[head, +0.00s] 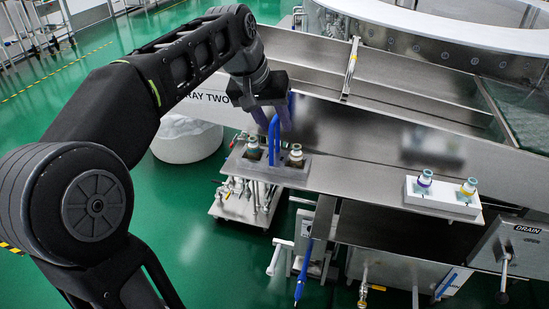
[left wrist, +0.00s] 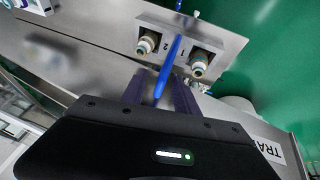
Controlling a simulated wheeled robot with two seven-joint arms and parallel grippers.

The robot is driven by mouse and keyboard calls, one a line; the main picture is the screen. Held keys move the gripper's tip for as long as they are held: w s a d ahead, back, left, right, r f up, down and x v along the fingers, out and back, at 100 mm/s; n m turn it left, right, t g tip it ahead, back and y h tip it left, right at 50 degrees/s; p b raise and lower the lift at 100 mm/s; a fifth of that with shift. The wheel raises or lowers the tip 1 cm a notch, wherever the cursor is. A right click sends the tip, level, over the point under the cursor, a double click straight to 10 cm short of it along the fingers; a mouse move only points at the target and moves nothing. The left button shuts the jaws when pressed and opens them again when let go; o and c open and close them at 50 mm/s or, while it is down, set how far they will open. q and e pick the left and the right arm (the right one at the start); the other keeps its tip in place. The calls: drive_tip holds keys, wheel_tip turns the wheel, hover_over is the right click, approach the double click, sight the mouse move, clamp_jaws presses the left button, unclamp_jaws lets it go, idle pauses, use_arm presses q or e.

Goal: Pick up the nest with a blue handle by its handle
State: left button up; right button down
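The nest with the blue handle is a grey block (head: 298,174) on the left end of the steel counter, holding two capped vials. Its upright blue handle (head: 273,140) rises between the vials. In the left wrist view the nest (left wrist: 172,25) is near the top, and its handle (left wrist: 167,72) runs down toward my gripper. My left gripper (head: 283,120) is just above the nest, pointing down. In the left wrist view its dark blue fingers (left wrist: 161,92) are apart, with the handle's upper end seen between them. Contact with the handle cannot be told. My right gripper is out of view.
A white block (head: 430,199) with two vials, ringed blue and yellow, sits farther right on the counter (head: 350,183). A raised steel trough edge runs behind the nest. A white bin (head: 187,145) and a cart (head: 243,208) stand on the green floor at left.

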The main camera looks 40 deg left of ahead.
use_arm(q)
drive_tip(key=shift+c, duration=0.5)
clamp_jaws()
idle(1.4)
